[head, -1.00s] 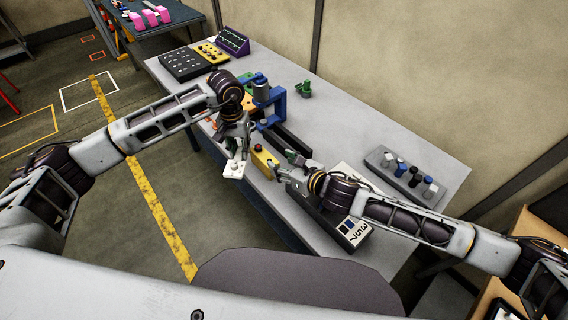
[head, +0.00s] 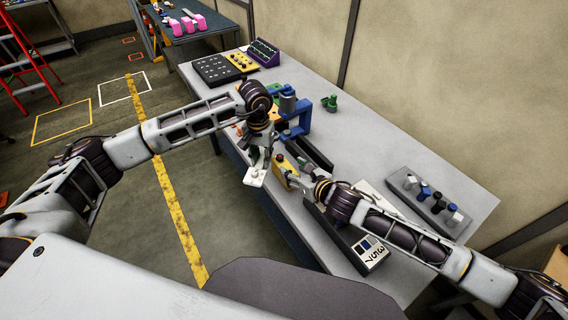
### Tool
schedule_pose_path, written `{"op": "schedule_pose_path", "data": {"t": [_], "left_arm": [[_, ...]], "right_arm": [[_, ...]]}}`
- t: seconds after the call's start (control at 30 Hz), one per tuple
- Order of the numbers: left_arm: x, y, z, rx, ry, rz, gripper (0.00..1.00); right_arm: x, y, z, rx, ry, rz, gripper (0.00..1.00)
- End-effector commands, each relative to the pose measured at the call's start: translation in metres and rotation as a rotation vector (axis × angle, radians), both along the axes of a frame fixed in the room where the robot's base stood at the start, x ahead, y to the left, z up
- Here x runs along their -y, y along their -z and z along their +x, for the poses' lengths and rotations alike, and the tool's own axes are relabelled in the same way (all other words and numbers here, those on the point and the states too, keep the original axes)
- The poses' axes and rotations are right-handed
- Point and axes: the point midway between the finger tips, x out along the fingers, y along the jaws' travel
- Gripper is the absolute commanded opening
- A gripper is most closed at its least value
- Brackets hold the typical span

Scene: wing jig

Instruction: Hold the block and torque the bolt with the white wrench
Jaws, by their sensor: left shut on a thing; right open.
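My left gripper (head: 260,152) is shut on a small white block (head: 255,175) with dark holes, held in front of the table's near edge. A bolt cannot be made out at this size. My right gripper (head: 306,182) is open beside the yellow box (head: 285,168) at the table's front, its fingers small and partly hidden by its wrist. A grey rack (head: 432,214) at the right of the table holds several upright tools, including white-topped ones (head: 410,181) and (head: 452,211). I cannot tell which is the white wrench.
A blue clamp-like fixture (head: 301,124) stands behind my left gripper, with a small green part (head: 329,103) beyond it. A dark tray (head: 213,70), a yellow tray (head: 242,61) and a purple rack (head: 263,52) fill the far end. The back middle of the table (head: 370,130) is clear.

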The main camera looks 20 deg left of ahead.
Motion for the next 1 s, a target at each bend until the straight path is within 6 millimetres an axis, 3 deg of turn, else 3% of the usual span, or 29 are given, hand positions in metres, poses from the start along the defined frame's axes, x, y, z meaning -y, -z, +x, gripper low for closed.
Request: {"op": "schedule_pose_path", "data": {"t": [0.63,1.0], "left_arm": [[0.000,-0.001,0.001,0.002,0.000,-0.001,0.00],[0.000,-0.001,0.000,0.002,0.000,-0.001,0.00]], "right_arm": [[-0.037,0.019,0.032,0.000,-0.001,0.002,0.52],[-0.047,0.026,0.042,0.001,0.000,0.001,0.52]]}}
